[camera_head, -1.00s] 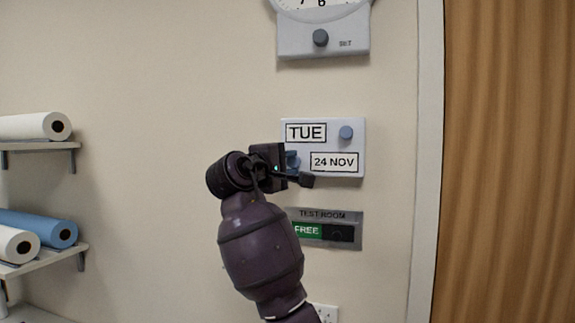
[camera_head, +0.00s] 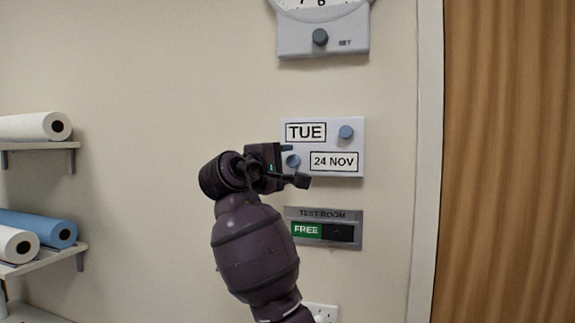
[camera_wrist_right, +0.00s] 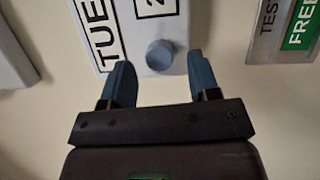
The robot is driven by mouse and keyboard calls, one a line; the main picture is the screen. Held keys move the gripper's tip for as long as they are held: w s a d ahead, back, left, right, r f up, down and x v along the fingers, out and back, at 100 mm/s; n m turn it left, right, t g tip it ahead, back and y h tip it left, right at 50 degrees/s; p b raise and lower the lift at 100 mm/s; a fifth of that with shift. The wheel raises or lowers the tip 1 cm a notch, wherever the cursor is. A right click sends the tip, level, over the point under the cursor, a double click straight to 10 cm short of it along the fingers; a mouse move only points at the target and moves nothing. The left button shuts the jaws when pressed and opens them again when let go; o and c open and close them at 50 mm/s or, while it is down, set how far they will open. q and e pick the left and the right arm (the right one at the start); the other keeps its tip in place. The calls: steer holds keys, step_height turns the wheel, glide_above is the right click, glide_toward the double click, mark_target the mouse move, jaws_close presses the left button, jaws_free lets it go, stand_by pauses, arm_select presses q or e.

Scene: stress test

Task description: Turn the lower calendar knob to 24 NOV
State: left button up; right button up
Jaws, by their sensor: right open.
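The white calendar panel (camera_head: 325,125) is on the wall, with a TUE window (camera_head: 305,132) at upper left and a window reading 24 NOV (camera_head: 334,162) at lower right. The lower knob (camera_head: 293,161) is round and blue-grey, left of the date window; it also shows in the right wrist view (camera_wrist_right: 160,53). The upper knob (camera_head: 346,132) is beside TUE. My right gripper (camera_head: 294,164) is at the panel's lower left. In the right wrist view its blue fingers (camera_wrist_right: 160,78) are apart, with the knob between and beyond their tips, not gripped. My left gripper is not in view.
A clock housing with a SET knob (camera_head: 320,37) is above the calendar. A TEST ROOM sign (camera_head: 323,229) showing FREE is below it. A wooden door (camera_head: 508,160) is at right. Shelves with rolls (camera_head: 35,126) are at left.

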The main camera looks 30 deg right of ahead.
steer(key=b+v, duration=0.1)
steer(key=v, duration=0.8)
steer(key=shift+a+b, duration=0.25)
steer(key=shift+b, duration=0.05)
steer(key=shift+s, duration=0.1)
